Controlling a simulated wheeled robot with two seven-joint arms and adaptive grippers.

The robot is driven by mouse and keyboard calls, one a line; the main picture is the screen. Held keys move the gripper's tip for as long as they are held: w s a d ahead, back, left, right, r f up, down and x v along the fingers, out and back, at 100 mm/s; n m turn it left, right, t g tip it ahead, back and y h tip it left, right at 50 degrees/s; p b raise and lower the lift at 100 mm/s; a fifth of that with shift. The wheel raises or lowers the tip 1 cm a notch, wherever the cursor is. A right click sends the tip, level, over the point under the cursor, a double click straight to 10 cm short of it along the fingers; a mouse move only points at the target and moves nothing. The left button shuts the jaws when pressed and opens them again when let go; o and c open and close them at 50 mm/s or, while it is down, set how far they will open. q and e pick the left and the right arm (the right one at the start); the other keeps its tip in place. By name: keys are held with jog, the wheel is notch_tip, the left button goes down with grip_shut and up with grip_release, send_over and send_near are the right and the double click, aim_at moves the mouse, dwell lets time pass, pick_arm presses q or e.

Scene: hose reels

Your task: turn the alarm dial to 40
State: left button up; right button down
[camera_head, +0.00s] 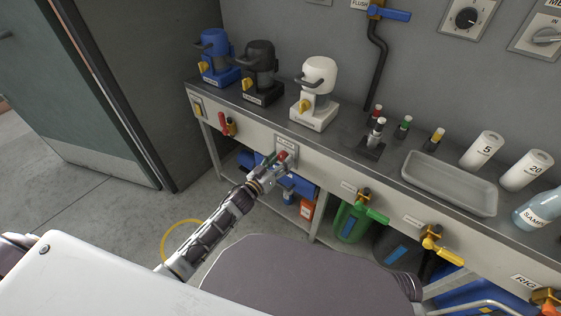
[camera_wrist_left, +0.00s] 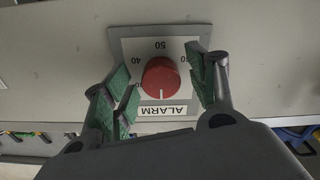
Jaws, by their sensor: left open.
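The red alarm dial (camera_wrist_left: 161,78) sits on a grey square plate marked ALARM (camera_wrist_left: 165,110) in the left wrist view. The numbers 50 and 40 are readable at the top and left; others are partly hidden by the fingers. A white pointer line on the dial points toward the bottom of that view, at the label side. My left gripper (camera_wrist_left: 155,88) is open, its green-padded fingers on either side of the dial with gaps visible. In the head view my left gripper (camera_head: 272,169) is at the bench front by the dial, which it partly covers.
The bench (camera_head: 355,170) carries blue, black and white machines (camera_head: 317,92), a grey tray (camera_head: 450,182) and white canisters (camera_head: 482,149). A red-handled valve (camera_head: 224,125) is left of the dial; green (camera_head: 372,205) and yellow valves (camera_head: 440,248) are right. Open floor lies at left.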

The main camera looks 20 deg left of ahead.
pick_arm(q)
jog(key=shift+w, duration=0.15)
jog(key=shift+c, duration=0.5)
jog(key=c, duration=0.9)
jog(key=shift+c, duration=0.2)
